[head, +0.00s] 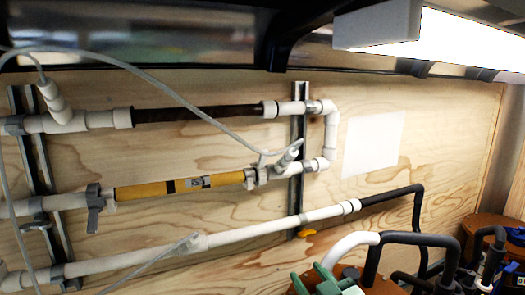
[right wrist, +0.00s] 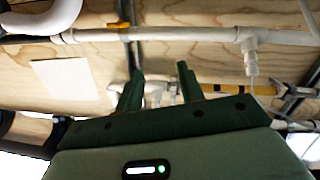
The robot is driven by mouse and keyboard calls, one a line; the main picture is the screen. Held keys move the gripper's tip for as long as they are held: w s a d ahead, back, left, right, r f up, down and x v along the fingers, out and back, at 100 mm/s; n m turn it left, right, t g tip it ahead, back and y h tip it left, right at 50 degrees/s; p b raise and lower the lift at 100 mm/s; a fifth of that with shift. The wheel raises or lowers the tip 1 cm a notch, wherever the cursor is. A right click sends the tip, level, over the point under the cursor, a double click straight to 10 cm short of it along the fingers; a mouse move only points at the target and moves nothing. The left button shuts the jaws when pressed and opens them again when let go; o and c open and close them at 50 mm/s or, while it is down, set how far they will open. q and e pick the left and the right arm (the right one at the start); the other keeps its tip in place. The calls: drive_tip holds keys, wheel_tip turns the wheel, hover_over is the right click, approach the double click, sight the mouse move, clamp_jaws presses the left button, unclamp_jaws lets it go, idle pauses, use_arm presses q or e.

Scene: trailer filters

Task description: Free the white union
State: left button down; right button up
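White unions and fittings join the pipes on the plywood wall. White collars sit at the right end (head: 270,108) and left end (head: 123,118) of the dark filter tube (head: 198,113). Another white coupling (head: 350,207) sits on the lower pipe. I cannot tell which one is the task's union. My right gripper (head: 318,280) is at the bottom of the head view, below and apart from the pipes. In the right wrist view its green fingers (right wrist: 158,88) are spread, with white fittings (right wrist: 155,97) visible behind the gap. It holds nothing visible. My left gripper is not in view.
A yellow filter tube (head: 180,187) runs between the white pipes. Thin grey hoses (head: 165,85) hang across the pipework. Metal rails (head: 298,160) carry the pipes. A white sheet (head: 372,143) is on the wall. Dark pipes (head: 395,195) and brown tanks (head: 480,222) crowd the lower right.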

sight(264, 157)
drive_tip(key=w+a+r+m+t+y, duration=0.1)
drive_tip(key=w+r+t+y, duration=0.1)
drive_tip(key=r, duration=0.5)
drive_tip(key=w+a+r+t+y, duration=0.1)
drive_tip(key=w+a+r+t, duration=0.1)
drive_tip(key=r, duration=0.6)
drive_tip(key=p+x, duration=0.1)
drive_tip(key=x, duration=0.3)
drive_tip(key=p+x, duration=0.2)
drive_tip(key=x, duration=0.3)
drive_tip(key=p+x, duration=0.2)
drive_tip(key=x, duration=0.3)
drive_tip(key=shift+a+r, duration=0.25)
drive_tip(key=shift+r, duration=0.15)
drive_tip(key=shift+w+a+r, duration=0.1)
drive_tip(key=shift+w, duration=0.45)
clamp_jaws()
